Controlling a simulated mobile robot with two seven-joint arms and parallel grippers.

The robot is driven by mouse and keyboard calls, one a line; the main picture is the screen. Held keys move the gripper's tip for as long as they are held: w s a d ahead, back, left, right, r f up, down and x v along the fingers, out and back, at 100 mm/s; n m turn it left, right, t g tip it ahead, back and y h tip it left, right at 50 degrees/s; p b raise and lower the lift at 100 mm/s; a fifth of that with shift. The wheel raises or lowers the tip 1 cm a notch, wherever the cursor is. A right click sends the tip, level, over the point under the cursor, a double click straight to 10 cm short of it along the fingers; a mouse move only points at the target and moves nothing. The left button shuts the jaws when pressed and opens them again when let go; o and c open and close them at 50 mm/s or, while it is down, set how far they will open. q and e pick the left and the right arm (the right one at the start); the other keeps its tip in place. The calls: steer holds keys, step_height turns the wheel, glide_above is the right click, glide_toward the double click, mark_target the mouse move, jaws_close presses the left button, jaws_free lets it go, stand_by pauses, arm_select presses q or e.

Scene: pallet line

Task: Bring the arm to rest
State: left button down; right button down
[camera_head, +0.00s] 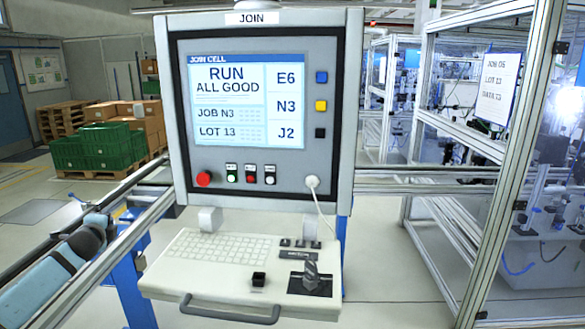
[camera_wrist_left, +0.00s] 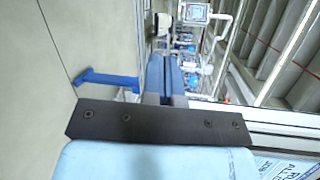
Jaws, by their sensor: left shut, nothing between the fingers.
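My left arm (camera_head: 50,280), light blue with a dark joint, comes in at the lower left of the head view, beside the metal rails. The left gripper's fingers (camera_wrist_left: 163,60) show in the left wrist view, side by side and shut with nothing between them. They extend from a dark mounting bar (camera_wrist_left: 160,122). In the head view I cannot make out the fingers clearly. My right arm and gripper are not in view.
A control console (camera_head: 260,110) with a lit screen reading "RUN ALL GOOD" stands ahead, above a keyboard shelf (camera_head: 240,276) with a front handle. Metal rails (camera_head: 110,262) run beside my left arm. Green crates (camera_head: 95,148) are behind left; a framed cell (camera_head: 525,180) stands right.

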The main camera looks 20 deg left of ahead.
arm_select(q)
steer(key=s+d+f+n+h, duration=0.3)
steer(key=s+d+f, duration=0.1)
steer(key=d+f, duration=0.45)
steer(key=s+d+f+n+h, duration=0.2)
steer(key=s+d+f, duration=0.1)
steer(key=d+f, duration=0.6)
steer(key=s+d+f+n+h, duration=0.35)
steer(key=d+f, duration=0.35)
steer(key=d, duration=0.4)
steer(key=s+d+f+n+g+h, duration=0.1)
steer(key=s+d+f, duration=0.2)
steer(key=s+d, duration=0.8)
steer(key=s+d+f+n+g+h, duration=0.1)
steer(key=s+d+f, duration=0.3)
steer(key=s+d, duration=0.7)
steer(key=shift+s+d+f+n+g+h, duration=0.15)
steer(key=shift+d+n+g+h, duration=0.35)
steer(key=shift+d, duration=0.7)
